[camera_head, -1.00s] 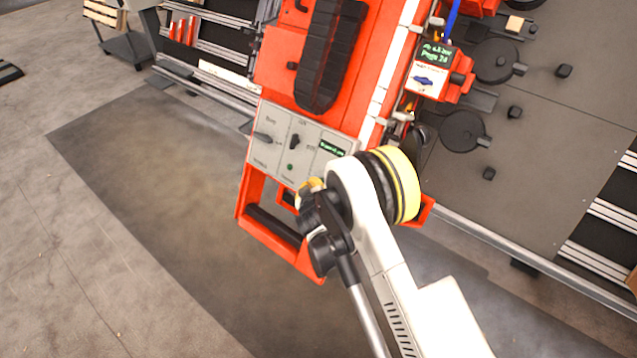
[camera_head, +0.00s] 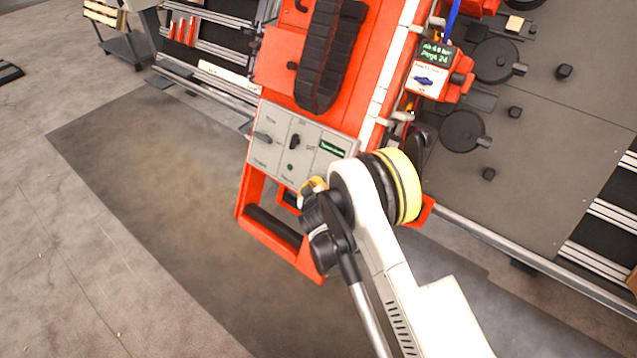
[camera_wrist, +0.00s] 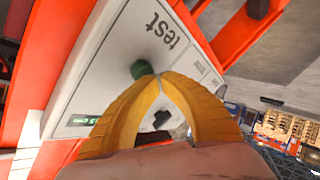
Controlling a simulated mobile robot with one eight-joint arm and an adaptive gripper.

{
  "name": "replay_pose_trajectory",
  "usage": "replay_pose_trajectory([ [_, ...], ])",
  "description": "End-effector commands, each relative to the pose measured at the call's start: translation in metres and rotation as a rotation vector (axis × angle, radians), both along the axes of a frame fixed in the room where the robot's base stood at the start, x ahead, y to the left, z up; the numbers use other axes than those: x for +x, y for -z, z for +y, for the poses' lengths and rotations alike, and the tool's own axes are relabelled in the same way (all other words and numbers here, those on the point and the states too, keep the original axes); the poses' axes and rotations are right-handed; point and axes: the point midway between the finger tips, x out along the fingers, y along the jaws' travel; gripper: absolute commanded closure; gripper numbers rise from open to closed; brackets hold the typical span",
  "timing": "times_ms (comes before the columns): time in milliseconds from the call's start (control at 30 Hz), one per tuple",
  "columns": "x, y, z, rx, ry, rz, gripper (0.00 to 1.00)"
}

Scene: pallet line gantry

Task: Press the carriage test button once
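The carriage test button is a small green button (camera_wrist: 142,69) beside the printed word "test" on a light grey control panel (camera_wrist: 110,60) in the wrist view. It also shows as a green dot (camera_head: 290,167) in the head view, low on the panel (camera_head: 318,135). My gripper (camera_wrist: 165,80) has its two yellow fingers shut with the tips together and nothing visible between them. The tips appear just beside the button; I cannot tell whether they touch it. In the head view my gripper (camera_head: 314,186) is small and partly hidden by my wrist, just below the panel.
The panel sits on an orange carriage with an orange frame handle (camera_head: 275,240) below. It also carries dark knobs (camera_head: 295,142) and a small green-lit display (camera_head: 332,149). An orange unit with a display (camera_head: 436,55) stands to the right. Open floor lies left.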

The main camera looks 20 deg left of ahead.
Motion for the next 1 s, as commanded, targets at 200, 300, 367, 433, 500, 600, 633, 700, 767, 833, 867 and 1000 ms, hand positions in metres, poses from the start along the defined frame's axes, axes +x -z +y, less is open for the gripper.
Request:
replay_pose_trajectory([
  [200,0.0023,0.0014,-0.001,0.0,0.0,0.0,1.0],
  [300,0.0033,0.002,-0.0014,0.0,0.0,0.0,1.0],
  [367,0.0039,0.0023,-0.0016,0.0,0.0,0.0,1.0],
  [433,0.0045,0.0028,-0.0019,0.0,0.0,0.0,1.0],
  [500,0.0052,0.0031,-0.0022,0.0,0.0,0.0,1.0],
  [600,0.0062,0.0037,-0.0026,0.0,0.0,0.0,1.0],
  [633,0.0065,0.0038,-0.0027,0.0,0.0,0.0,1.0],
  [700,0.0071,0.0043,-0.003,0.0,0.0,0.0,1.0],
  [767,0.0073,0.0043,-0.003,0.0,0.0,0.0,1.0],
  [833,0.0073,0.0043,-0.0031,0.0,0.0,0.0,1.0],
  [867,0.0073,0.0042,-0.0031,0.0,0.0,0.0,1.0],
  [1000,0.0072,0.0042,-0.0031,0.0,0.0,0.0,1.0],
])
